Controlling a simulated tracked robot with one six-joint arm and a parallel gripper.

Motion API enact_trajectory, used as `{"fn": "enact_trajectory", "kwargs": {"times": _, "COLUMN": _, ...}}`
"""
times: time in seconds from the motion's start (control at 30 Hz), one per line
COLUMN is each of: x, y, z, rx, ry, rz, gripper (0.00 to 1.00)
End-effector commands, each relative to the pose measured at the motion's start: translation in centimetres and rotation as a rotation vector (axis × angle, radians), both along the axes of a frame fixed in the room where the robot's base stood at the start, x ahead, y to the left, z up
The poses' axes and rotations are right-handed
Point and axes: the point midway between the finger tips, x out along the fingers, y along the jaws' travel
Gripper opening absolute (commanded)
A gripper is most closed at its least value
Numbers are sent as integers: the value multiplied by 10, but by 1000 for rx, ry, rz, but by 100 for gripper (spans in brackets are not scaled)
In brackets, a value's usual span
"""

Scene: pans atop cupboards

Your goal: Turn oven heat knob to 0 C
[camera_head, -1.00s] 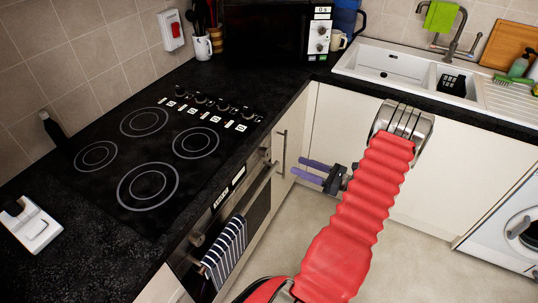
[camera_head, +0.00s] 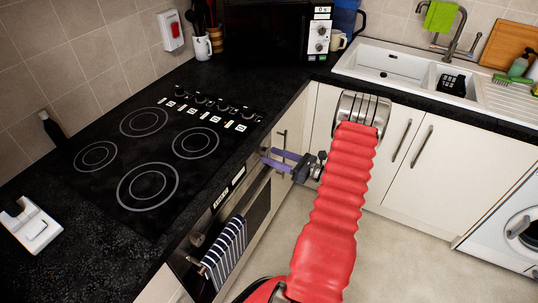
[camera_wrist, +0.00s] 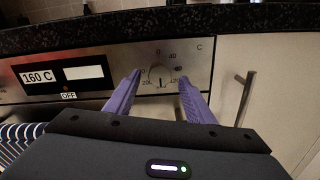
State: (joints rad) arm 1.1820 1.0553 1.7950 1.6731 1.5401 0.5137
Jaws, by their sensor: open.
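The oven heat knob (camera_wrist: 158,74) is a round silver dial on the oven's metal panel, with a printed scale around it and 0 at the top. A dark mark on it appears to point downward. The display (camera_wrist: 38,77) to its left reads 160 C. My gripper (camera_head: 265,158) is in front of the oven panel in the head view. In the wrist view its two purple fingers are open, one either side of the knob; I cannot tell whether they touch it. The knob is hidden or unclear behind the fingertips in the head view.
An OFF label (camera_wrist: 69,96) sits below a second, blank display (camera_wrist: 83,73). A striped towel (camera_head: 226,252) hangs on the oven door handle. A cupboard handle (camera_wrist: 245,98) stands right of the panel. The black worktop (camera_wrist: 230,15) overhangs above.

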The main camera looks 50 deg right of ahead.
Motion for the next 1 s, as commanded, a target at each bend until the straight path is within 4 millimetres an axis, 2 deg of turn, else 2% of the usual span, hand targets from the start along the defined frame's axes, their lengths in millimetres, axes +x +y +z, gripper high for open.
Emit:
{"fn": "enact_trajectory", "kwargs": {"times": 0.2, "x": 21, "y": 6, "z": 0, "rx": 0, "ry": 0, "rz": 1, "gripper": 49}}
{"fn": "enact_trajectory", "kwargs": {"times": 0.57, "x": 24, "y": 7, "z": 0, "rx": 0, "ry": 0, "rz": 0, "gripper": 48}}
{"fn": "enact_trajectory", "kwargs": {"times": 1.0, "x": 24, "y": 7, "z": 0, "rx": 0, "ry": 0, "rz": 0, "gripper": 18}}
